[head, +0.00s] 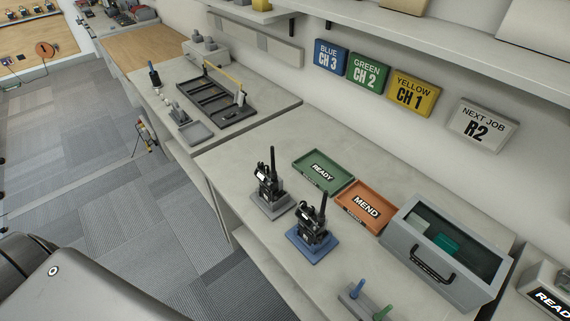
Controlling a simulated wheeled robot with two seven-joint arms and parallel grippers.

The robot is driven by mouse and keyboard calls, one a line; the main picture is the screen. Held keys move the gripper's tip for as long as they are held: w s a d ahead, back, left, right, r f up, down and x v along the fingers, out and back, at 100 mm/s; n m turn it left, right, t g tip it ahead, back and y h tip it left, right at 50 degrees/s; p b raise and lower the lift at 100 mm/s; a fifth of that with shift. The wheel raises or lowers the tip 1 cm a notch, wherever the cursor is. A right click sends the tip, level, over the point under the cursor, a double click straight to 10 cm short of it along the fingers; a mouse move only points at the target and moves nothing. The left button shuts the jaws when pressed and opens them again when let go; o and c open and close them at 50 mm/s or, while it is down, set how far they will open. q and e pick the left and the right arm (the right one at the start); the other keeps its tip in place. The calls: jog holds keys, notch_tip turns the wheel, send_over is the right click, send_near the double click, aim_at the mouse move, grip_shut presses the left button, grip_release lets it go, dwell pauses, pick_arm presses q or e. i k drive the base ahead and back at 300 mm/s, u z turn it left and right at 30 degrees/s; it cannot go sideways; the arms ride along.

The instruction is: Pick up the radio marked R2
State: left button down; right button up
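Two black handheld radios with upright antennas stand on the near counter. One radio (267,183) is in a grey base (271,207). The other radio (314,229) is in a blue base (310,248), nearer and to the right. I cannot read an R2 mark on either radio. A wall sign (478,124) reads "NEXT JOB R2". A small dark upright item (153,75) on the farther counter may be another radio; it is too small to tell. Neither of my grippers is in view.
A green READY tray (308,182) and an orange MEND tray (378,219) lie behind the radios. A grey lidded box (401,239) stands at right. A small holder with blue and green pegs (352,303) is in front. A black rack (200,100) sits farther off. Carpet (90,180) is open at left.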

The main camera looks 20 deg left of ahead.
aim_at(259, 173)
jog(key=u, duration=0.55)
jog(key=k, duration=1.35)
jog(key=z, duration=0.25)
jog(key=i, duration=0.9)
jog(key=z, duration=0.65)
